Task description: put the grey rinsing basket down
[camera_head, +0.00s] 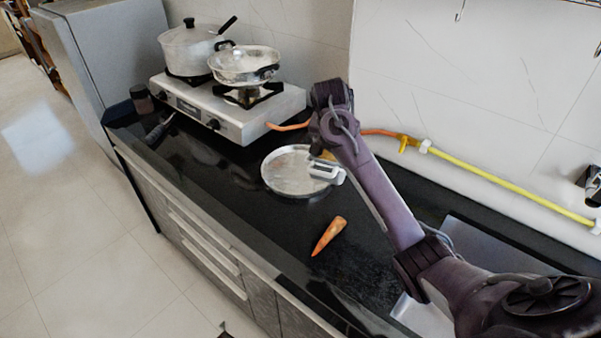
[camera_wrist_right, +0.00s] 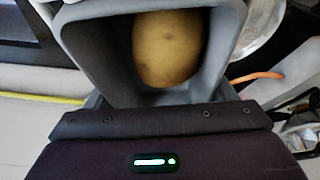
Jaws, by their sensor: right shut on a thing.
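The grey rinsing basket (camera_wrist_right: 232,50) fills the upper middle of the right wrist view, its open mouth facing the camera. A brown potato (camera_wrist_right: 167,48) lies inside it. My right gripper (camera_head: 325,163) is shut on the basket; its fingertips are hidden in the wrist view. In the head view my right arm reaches in from the lower right and ends over the right side of a round metal plate (camera_head: 282,178). The basket is small and partly covered there, and I cannot tell its height above the counter. My left gripper is not in view.
A carrot (camera_head: 329,236) lies on the black counter (camera_head: 235,205) in front of the plate. A gas stove (camera_head: 232,122) with a pot (camera_head: 188,48) and a pan (camera_head: 244,65) stands at the back left. A yellow hose (camera_head: 500,176) runs along the wall. Counter left of the carrot is clear.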

